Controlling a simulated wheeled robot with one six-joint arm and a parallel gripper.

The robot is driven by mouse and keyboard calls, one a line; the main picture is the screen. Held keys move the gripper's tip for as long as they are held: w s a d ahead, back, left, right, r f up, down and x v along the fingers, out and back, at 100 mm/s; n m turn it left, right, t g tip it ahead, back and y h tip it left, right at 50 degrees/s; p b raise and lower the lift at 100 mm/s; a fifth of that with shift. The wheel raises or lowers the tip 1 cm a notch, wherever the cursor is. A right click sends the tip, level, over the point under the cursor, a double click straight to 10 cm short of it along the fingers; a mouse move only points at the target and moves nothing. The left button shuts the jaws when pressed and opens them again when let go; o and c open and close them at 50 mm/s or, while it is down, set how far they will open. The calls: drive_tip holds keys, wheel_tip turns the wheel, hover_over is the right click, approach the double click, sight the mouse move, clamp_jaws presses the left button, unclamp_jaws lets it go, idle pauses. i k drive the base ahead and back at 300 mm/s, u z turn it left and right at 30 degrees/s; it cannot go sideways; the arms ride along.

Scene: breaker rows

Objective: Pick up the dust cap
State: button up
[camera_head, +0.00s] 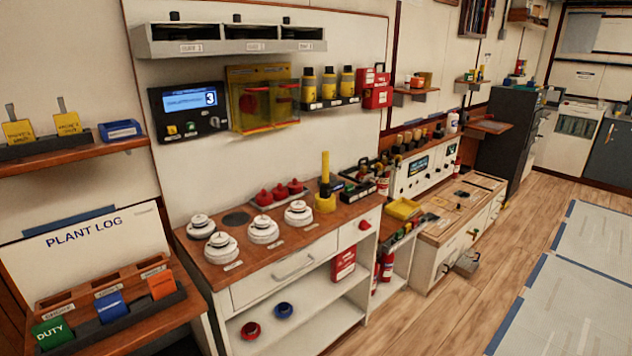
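No thing in view is marked as the dust cap, so I cannot tell for certain which it is. Several white round detector-like units, one of them (264,230), sit on the wooden counter (330,222). Behind them stand three small red domed pieces (280,193) in a row. A red ring-like piece (250,330) and a blue one (284,310) lie on the open lower shelf (312,322) of the white cabinet. My gripper is not in view.
A yellow upright tool (325,185) stands at the counter's back right. A plant log board (90,245) with colored cards is at left. A small grey object (467,264) lies on the floor by the farther cabinet. The wooden floor (455,310) is mostly clear.

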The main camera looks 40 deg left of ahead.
sight(279, 192)
drive_tip(key=u, duration=0.3)
drive_tip(key=i, duration=1.6)
drive_tip(key=u, duration=1.5)
drive_tip(key=i, duration=1.25)
drive_tip(key=u, duration=0.95)
drive_tip(key=i, duration=0.4)
drive_tip(key=u, duration=0.15)
